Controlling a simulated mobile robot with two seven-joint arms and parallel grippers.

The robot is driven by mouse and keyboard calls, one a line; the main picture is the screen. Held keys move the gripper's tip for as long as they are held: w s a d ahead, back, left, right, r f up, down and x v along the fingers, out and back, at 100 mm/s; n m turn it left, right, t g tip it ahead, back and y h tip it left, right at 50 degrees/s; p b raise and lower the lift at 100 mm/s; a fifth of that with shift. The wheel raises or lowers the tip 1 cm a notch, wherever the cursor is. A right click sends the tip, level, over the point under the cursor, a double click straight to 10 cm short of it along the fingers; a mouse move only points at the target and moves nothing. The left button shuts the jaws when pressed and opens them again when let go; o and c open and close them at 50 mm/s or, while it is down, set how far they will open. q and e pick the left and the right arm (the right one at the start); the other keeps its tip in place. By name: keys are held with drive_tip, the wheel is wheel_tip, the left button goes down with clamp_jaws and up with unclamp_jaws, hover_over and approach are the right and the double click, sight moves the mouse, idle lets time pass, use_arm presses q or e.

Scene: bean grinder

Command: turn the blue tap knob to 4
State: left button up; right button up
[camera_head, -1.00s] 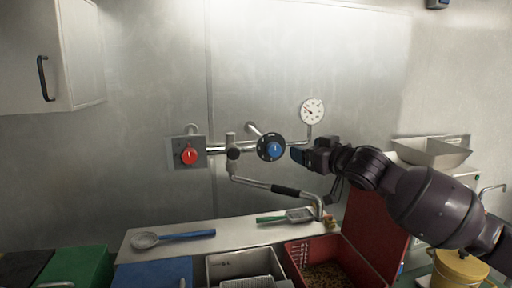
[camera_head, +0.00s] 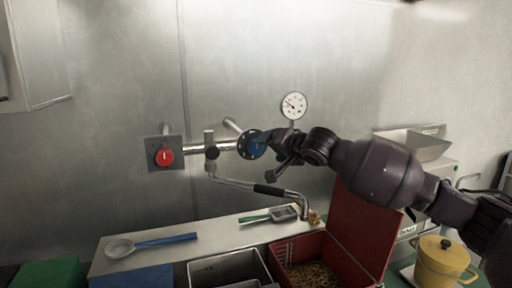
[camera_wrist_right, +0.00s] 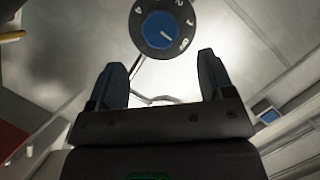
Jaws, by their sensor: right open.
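The blue tap knob (camera_head: 251,144) sits on a dark numbered dial on the wall pipe, partly covered by my right gripper in the head view. In the right wrist view the blue knob (camera_wrist_right: 160,31) shows whole, with a pale pointer mark and white numbers on the dark ring around it. My right gripper (camera_head: 269,144) comes in from the right at the knob. In the right wrist view its two fingers (camera_wrist_right: 161,77) are apart with nothing between them, and the knob lies beyond the fingertips. Contact cannot be told. My left gripper is not in view.
A red knob (camera_head: 164,156) is on the wall plate at left. A gauge (camera_head: 293,105) stands above the pipe. A curved spout with a black sleeve (camera_head: 269,190) hangs below the knob. Bins, a blue spoon (camera_head: 166,241) and a yellow pot (camera_head: 441,261) are lower down.

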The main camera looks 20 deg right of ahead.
sight(258, 147)
drive_tip(key=p+x, duration=0.1)
drive_tip(key=x, duration=0.7)
drive_tip(key=shift+w+p, duration=0.1)
drive_tip(key=shift+p, duration=0.25)
drive_tip(key=c, duration=0.9)
